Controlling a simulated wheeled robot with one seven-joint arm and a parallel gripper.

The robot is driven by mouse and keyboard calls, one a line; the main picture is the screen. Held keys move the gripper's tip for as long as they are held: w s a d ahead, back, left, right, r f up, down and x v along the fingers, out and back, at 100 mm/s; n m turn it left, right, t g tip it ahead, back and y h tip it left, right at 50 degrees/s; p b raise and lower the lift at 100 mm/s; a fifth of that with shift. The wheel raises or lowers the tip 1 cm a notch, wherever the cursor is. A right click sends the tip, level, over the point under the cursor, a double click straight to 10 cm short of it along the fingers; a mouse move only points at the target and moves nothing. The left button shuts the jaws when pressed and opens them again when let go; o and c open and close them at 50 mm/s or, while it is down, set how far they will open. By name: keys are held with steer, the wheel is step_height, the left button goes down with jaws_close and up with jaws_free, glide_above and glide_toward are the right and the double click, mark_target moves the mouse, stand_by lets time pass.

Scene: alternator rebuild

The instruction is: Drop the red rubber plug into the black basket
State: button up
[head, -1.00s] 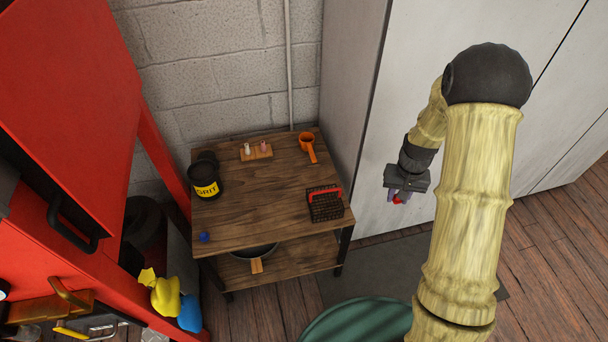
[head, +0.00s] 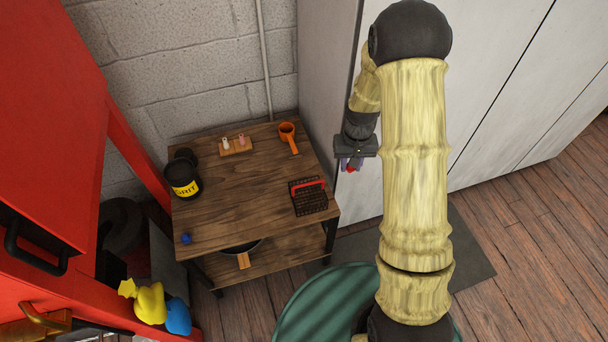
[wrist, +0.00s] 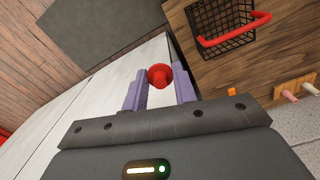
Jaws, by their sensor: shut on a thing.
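The red rubber plug (wrist: 160,75) is held between the purple fingers of my gripper (wrist: 159,88) in the wrist view. In the head view my gripper (head: 352,163) hangs in the air just right of the wooden table, and a bit of red shows at its fingertips. The black basket (head: 314,203) is a wire mesh basket with a red handle, standing on the right front part of the table top. It also shows in the wrist view (wrist: 232,44), at the upper right, apart from the plug. It looks empty.
The wooden table (head: 240,206) also bears a black GRIT tub (head: 183,178), an orange scoop (head: 288,136), a small rack (head: 236,147) with pegs and a blue item (head: 186,239). A pale cabinet (head: 480,100) stands behind my arm. The table's middle is clear.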

steer(key=s+a+n+p, duration=0.1)
steer(key=s+a+n, duration=0.1)
steer(key=a, duration=0.4)
steer(key=s+a+n+p, duration=0.1)
steer(key=s+a+n, duration=0.1)
steer(key=a, duration=0.5)
steer(key=shift+a+n+p, duration=0.15)
steer(key=shift+n+p, duration=0.15)
steer(key=shift+n, duration=0.1)
steer(key=shift+s, duration=0.1)
steer(key=shift+f+b, duration=3.35)
steer(key=shift+f, duration=1.25)
steer(key=o, duration=1)
steer(key=shift+r, duration=0.15)
